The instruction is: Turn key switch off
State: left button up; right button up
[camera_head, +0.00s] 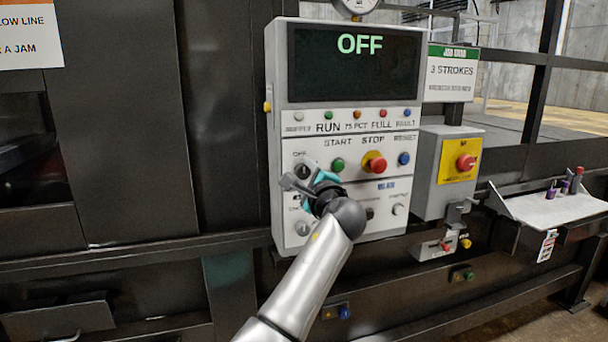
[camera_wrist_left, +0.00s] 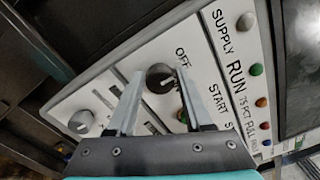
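The key switch (camera_head: 302,171) is a dark round knob on the white control panel, under a small OFF label. In the left wrist view the dark knob (camera_wrist_left: 160,77) sits between the tips of my left gripper's fingers. My left gripper (camera_head: 300,181) is at the panel front, its fingers apart around or just in front of the knob; I cannot tell whether either finger touches it. The display (camera_head: 350,65) above reads OFF in green letters. My right gripper is not in view.
A green START button (camera_head: 337,164), a red STOP button (camera_head: 375,163) and a blue button (camera_head: 404,158) sit right of the switch. A grey box with a red emergency button (camera_head: 465,162) is further right. A small shelf (camera_head: 545,210) holds several small items.

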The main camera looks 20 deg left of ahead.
pick_arm(q)
jog(key=o, duration=0.3)
jog(key=b+v, duration=0.1)
jog(key=v, duration=1.4)
jog(key=shift+s, duration=0.15)
